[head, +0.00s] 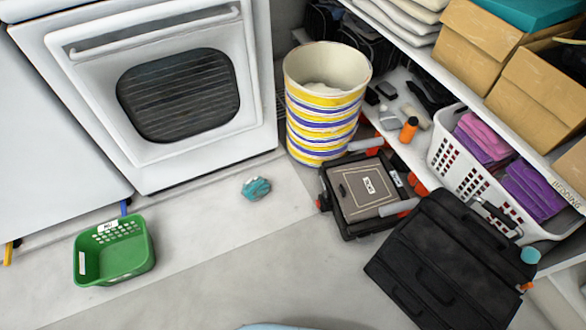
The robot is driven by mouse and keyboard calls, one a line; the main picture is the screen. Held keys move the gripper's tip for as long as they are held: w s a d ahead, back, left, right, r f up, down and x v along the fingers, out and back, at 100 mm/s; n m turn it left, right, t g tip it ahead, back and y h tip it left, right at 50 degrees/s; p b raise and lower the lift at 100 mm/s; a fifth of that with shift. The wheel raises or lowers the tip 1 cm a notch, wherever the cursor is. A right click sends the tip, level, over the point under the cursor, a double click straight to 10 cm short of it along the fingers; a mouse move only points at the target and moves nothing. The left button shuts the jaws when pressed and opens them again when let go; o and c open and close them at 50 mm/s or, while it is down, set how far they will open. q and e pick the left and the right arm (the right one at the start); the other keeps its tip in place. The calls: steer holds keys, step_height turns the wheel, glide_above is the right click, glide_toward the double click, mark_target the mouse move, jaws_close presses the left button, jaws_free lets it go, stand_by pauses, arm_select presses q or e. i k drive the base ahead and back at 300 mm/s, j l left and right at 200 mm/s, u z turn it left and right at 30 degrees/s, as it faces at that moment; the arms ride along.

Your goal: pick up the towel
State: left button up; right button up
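A small crumpled teal cloth (256,188), which looks like the towel, lies on the pale floor in front of the white oven-like appliance. Nothing touches it and nothing covers it. Folded pink and purple cloths (530,190) also sit in a white basket (465,178) on the shelf at the right. Neither of my grippers is in view.
A green basket (148,262) stands on the floor at the left. A striped bin (322,125), an open toolbox (345,222) and a black case (450,265) stand toward the right, by the shelving. The white appliance (135,165) bounds the back. Floor around the teal cloth is clear.

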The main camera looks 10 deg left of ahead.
mark_target(255, 188)
steer(key=u, duration=0.6)
steer(key=i+j+z, duration=0.1)
steer(key=i+j, duration=0.35)
steer(key=i, duration=0.25)
steer(key=i+j+z, duration=0.1)
steer(key=i+j, duration=0.45)
steer(key=i, duration=0.15)
